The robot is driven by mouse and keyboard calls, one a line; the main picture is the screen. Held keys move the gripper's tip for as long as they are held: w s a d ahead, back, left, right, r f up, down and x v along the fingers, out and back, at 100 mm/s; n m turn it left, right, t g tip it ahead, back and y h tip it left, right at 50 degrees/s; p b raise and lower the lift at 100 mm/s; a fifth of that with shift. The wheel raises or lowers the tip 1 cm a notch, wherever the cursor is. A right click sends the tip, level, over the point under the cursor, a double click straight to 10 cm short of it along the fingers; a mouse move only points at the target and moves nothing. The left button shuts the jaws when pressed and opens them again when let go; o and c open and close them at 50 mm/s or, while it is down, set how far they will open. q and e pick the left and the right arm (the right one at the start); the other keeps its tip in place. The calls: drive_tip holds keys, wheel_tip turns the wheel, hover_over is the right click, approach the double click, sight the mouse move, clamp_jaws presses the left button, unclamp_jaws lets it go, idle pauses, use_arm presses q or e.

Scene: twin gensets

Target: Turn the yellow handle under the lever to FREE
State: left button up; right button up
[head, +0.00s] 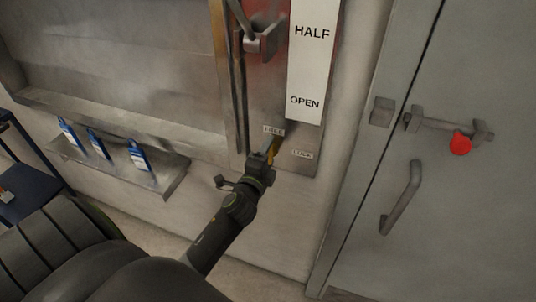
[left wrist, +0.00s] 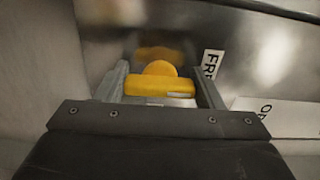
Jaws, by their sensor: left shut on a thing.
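The yellow handle (left wrist: 160,86) sits between the two fingers of my left gripper (left wrist: 165,92) in the left wrist view, and the gripper is shut on it. In the head view, a sliver of the yellow handle (head: 271,150) shows beyond my left gripper (head: 266,158), near the FREE label (head: 273,130). The LOCK label (head: 302,154) is to the right and a little lower. The lever (head: 262,40) is above, on the red and grey panel. The gripper hides most of the handle in the head view. My right gripper is not in view.
A white strip marked HALF and OPEN (head: 307,75) runs above the handle. A grey door with a handle (head: 401,197), bolt and red disc (head: 460,144) is on the right.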

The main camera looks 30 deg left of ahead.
use_arm(q)
drive_tip(key=shift+f, duration=0.1)
drive_tip(key=o, duration=1)
drive_tip(key=v, duration=1.7)
drive_tip(key=shift+s+d+b, duration=0.1)
drive_tip(key=shift+s+b, duration=0.1)
drive_tip(key=shift+b, duration=0.1)
